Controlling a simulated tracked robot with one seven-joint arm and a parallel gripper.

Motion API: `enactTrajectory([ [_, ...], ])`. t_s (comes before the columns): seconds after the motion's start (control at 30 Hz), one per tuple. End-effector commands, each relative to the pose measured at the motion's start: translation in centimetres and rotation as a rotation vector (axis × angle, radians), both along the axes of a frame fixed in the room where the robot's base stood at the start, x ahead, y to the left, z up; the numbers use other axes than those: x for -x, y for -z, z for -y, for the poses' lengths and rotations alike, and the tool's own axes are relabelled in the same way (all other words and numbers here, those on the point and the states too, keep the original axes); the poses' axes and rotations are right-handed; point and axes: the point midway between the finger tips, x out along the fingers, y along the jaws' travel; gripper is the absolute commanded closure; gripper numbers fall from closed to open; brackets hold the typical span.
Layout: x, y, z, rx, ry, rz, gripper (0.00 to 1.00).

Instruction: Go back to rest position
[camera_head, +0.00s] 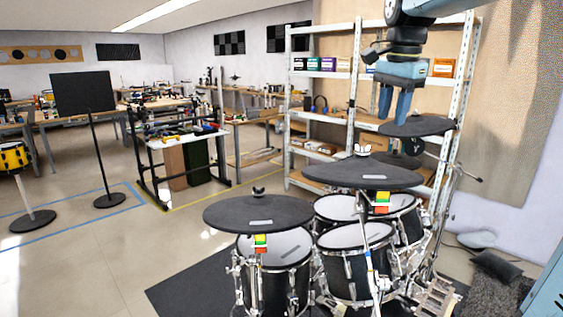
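My gripper (394,112) hangs at the upper right, its blue fingers pointing down. A narrow gap shows between the two fingers, and nothing is seen held there. It appears above and in front of the right black cymbal pad (415,126); the exact distance cannot be told. The drum kit stands below, with a black left cymbal pad (259,213), a middle cymbal pad (362,174) and drums with pale mesh heads, such as the front left drum (273,247).
A metal shelf rack (290,120) with boxes stands behind the kit. A black panel on a stand (83,92) and a worktable (190,137) are at the left. A dark cushion (497,266) lies on the right floor. Open floor (110,255) shows at the left front.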

Motion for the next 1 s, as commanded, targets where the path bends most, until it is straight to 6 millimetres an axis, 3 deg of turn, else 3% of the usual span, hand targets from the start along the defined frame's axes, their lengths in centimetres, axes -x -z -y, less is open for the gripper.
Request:
enactTrajectory([
  [0.37,8.7,4.4,0.1,0.068,-0.391,0.141,0.65],
  [0.7,15.7,10.2,-0.3,0.193,-0.727,0.255,0.65],
  [1.0,19.4,14.3,-0.5,0.295,-0.925,0.310,0.65],
])
